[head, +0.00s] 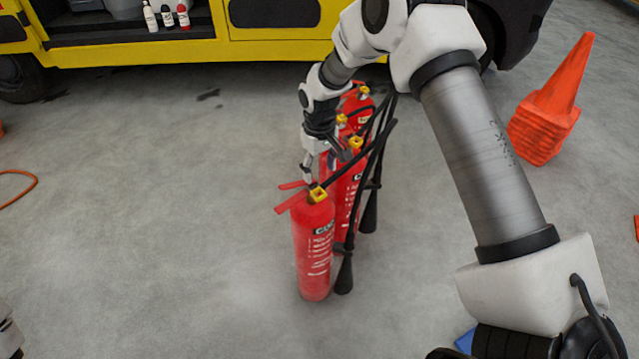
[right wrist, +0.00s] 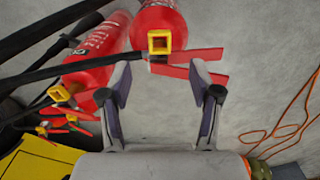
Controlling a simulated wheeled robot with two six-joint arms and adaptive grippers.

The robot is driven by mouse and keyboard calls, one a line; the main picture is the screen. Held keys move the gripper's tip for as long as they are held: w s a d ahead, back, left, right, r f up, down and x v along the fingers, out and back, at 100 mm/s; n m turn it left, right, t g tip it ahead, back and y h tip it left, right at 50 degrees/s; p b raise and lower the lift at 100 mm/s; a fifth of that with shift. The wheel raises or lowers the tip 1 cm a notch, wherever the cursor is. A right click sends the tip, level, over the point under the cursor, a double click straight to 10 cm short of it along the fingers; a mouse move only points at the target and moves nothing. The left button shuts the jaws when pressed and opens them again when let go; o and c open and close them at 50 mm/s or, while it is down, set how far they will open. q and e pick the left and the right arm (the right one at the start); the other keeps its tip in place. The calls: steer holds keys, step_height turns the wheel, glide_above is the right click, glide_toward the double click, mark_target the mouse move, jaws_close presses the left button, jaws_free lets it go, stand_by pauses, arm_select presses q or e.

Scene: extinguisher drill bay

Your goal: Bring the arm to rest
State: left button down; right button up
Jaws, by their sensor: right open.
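My right arm reaches over the floor from the right in the head view. My right gripper (head: 322,172) is open, just above and behind the nearest red fire extinguisher (head: 311,255), close to its red handle levers. In the right wrist view the two fingers of the gripper (right wrist: 162,72) stand apart near the levers (right wrist: 190,62) and the yellow tag (right wrist: 160,42) of this extinguisher. Nothing is seen gripped; I cannot tell if a finger touches a lever. My left gripper is not in view.
More red extinguishers (head: 345,200) stand close behind the nearest, with black hoses and horns. A yellow vehicle (head: 190,50) stands at the back with several bottles in its open bay. Orange cones (head: 548,105) are stacked at right. Grey floor at left is mostly clear, with an orange cable (head: 30,190).

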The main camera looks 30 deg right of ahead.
step_height(320, 180, up, 5)
steer(key=s+a+f+p, duration=0.2)
steer(key=s+f+p, duration=0.1)
steer(key=s, duration=0.8)
steer(key=s+a+f+m+p, duration=0.1)
steer(key=s+a+f+p, duration=0.2)
steer(key=s, duration=0.8)
steer(key=s+a+f+p, duration=0.2)
steer(key=s+f+p, duration=0.2)
steer(key=s, duration=0.7)
step_height(320, 180, down, 3)
steer(key=shift+s+a+r+m, duration=0.2)
steer(key=shift+s+a+m, duration=0.1)
steer(key=shift+s+a, duration=0.1)
